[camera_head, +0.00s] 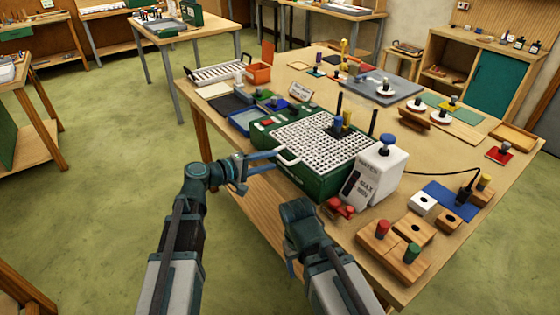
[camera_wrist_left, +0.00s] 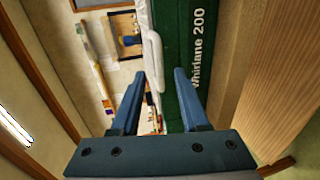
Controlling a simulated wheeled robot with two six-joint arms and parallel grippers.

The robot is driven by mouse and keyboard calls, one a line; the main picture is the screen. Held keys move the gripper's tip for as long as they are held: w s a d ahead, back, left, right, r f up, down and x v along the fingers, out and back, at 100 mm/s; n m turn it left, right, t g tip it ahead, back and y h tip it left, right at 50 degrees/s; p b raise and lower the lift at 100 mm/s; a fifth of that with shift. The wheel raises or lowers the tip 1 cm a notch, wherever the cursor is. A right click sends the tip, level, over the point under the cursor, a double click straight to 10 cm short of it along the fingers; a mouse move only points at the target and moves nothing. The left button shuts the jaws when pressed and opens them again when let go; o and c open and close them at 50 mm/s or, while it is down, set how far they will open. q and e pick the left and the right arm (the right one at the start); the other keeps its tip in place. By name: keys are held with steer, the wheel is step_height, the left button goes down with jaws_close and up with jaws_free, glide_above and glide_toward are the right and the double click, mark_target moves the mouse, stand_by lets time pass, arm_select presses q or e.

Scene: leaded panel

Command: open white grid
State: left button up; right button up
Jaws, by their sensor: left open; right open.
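The white grid (camera_head: 318,139) lies flat and closed over the top of a green box (camera_head: 308,186), marked "Whirlane 200" in the left wrist view (camera_wrist_left: 196,50). A white handle (camera_head: 288,158) sticks out from the grid's front left edge. It also shows in the left wrist view (camera_wrist_left: 153,62), just beyond and between my left fingertips. My left gripper (camera_head: 270,162) is open and empty, close in front of the handle. Its open fingers show in the left wrist view (camera_wrist_left: 160,76). My right gripper (camera_head: 293,262) is open, low before the table's front edge, its fingers partly hidden.
A white box (camera_head: 376,172) with a blue knob stands right of the grid. Red knobs (camera_head: 340,207) and wooden blocks (camera_head: 394,249) lie at the front right. Floor before the table is clear.

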mark_target(279, 158)
arm_select(q)
steer(key=shift+b+x, duration=0.3)
steer(key=shift+x, duration=1.95)
jaws_close()
